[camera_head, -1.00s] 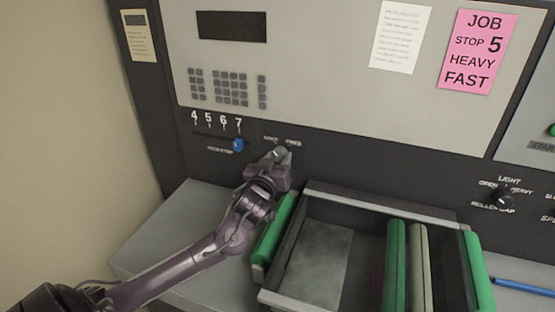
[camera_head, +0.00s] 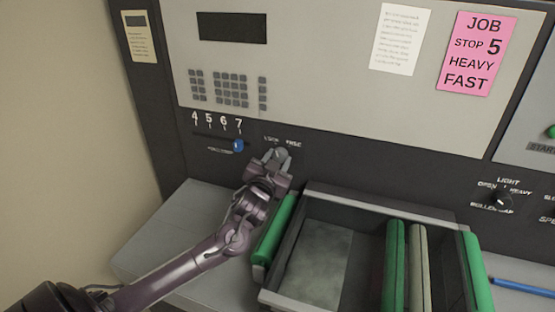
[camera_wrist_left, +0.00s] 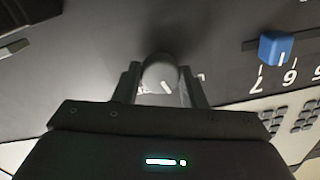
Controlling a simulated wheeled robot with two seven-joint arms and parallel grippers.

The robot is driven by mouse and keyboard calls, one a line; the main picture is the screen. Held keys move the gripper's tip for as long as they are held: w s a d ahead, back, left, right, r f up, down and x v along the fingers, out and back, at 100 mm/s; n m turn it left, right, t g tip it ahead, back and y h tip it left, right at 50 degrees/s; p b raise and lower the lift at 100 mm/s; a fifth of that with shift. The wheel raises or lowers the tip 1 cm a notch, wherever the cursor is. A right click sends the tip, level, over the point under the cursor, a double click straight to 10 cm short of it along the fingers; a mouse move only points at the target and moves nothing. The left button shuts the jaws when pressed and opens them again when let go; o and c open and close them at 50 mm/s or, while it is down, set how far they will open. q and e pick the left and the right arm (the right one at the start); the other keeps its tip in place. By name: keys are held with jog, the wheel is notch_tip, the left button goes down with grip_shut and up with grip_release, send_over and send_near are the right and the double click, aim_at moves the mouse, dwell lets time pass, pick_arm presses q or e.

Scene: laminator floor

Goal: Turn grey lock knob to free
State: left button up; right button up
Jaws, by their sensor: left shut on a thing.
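The grey lock knob (camera_head: 283,152) sits on the dark panel strip under the LOCK and FREE labels (camera_head: 282,141). My left gripper (camera_head: 276,157) is at the knob and covers part of it in the head view. In the left wrist view, the round knob (camera_wrist_left: 160,74) is between the two fingers of my left gripper (camera_wrist_left: 160,84), which is shut on it. A short white mark on the knob slants down to the right in that view. My right gripper is in neither view.
A blue slider (camera_head: 238,145) is left of the knob, by the 7. An open tray (camera_head: 375,208) with green rollers (camera_head: 395,265) stands below right, close to my left forearm. A roller gap knob (camera_head: 503,201) and a pink job note (camera_head: 479,53) are further right.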

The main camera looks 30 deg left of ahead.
pick_arm(q)
jog(key=m, duration=0.6)
jog(key=shift+a+m+p, duration=0.1)
jog(key=shift+m+p, duration=0.2)
jog(key=shift+p, duration=0.1)
jog(key=m, duration=0.4)
jog(key=shift+m+h+p, duration=0.3)
jog(key=shift+m, duration=0.8)
jog(key=o, duration=1)
